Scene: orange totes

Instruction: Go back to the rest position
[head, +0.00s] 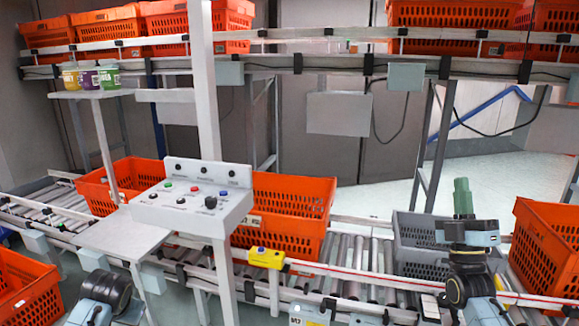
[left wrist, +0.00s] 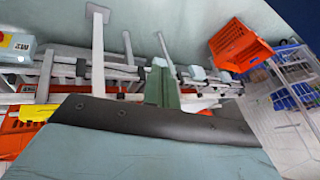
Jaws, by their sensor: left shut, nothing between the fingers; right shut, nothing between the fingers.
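My right gripper (head: 463,196) is shut and empty, its green fingers pointing up in the head view. It shows in front of the grey tote (head: 408,235) on the lower conveyor. My left gripper (left wrist: 162,87) shows in the left wrist view, its green fingers together with nothing between them. In the head view only a dark part of my left arm shows at the lower left; its fingers cannot be made out there.
The lower conveyor (head: 345,262) carries orange totes (head: 290,225) and the grey tote. A control panel (head: 190,197) stands on a post left of centre. Three small cups (head: 89,77) sit on a raised shelf. An orange tote (left wrist: 238,47) shows right in the left wrist view.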

